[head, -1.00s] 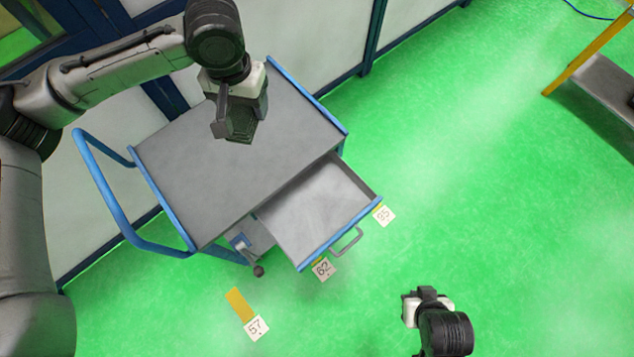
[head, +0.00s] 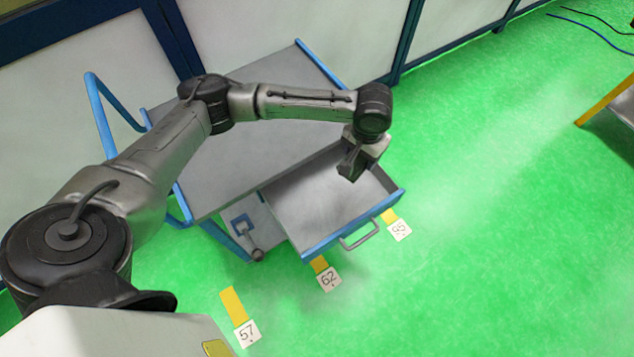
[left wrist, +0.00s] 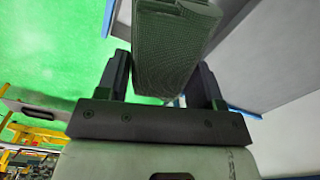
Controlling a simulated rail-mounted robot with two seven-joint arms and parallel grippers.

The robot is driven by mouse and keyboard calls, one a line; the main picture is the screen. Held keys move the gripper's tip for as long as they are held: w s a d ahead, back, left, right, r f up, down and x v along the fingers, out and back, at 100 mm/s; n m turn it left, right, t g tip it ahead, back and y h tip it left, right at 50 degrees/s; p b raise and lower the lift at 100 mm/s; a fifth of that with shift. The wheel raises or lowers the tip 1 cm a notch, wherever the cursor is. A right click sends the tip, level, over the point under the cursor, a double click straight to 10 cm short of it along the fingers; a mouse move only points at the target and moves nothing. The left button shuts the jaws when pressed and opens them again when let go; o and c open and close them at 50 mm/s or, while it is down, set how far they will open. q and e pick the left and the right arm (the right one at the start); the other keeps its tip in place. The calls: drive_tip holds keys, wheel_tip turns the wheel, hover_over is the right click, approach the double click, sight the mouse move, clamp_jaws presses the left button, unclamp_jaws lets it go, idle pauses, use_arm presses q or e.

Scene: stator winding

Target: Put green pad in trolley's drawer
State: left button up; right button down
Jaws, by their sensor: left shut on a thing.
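The green pad (left wrist: 168,50) is a dark green, ribbed block in the left wrist view, held between the two fingers of my left gripper (left wrist: 165,85). In the head view my left gripper (head: 350,166) is over the right part of the trolley's open drawer (head: 315,200), and the pad cannot be told apart from the dark fingers there. The drawer is grey and empty where it shows, with a blue front edge and a grey handle. It is pulled out from under the grey top of the trolley (head: 250,150). My right gripper is out of view.
A blue push handle (head: 100,105) stands at the trolley's left. Numbered cards, such as the one marked 62 (head: 329,279), lie with yellow strips on the green floor. The floor right of the drawer is clear. A yellow-edged bench (head: 610,105) stands at the far right.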

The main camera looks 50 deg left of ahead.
use_arm(q)
drive_tip(key=n+b, duration=0.1)
drive_tip(key=b, duration=0.5)
approach(333, 195)
wheel_tip(333, 195, down, 2)
drive_tip(key=shift+s+b, duration=0.1)
drive_tip(key=shift+b, duration=0.95)
drive_tip(key=shift+f+b, duration=0.8)
drive_tip(key=shift+f, duration=1.65)
drive_tip(key=shift+f, duration=0.15)
drive_tip(key=o, duration=0.9)
drive_tip(key=shift+r+p, duration=1.8)
drive_tip(key=shift+r, duration=4.35)
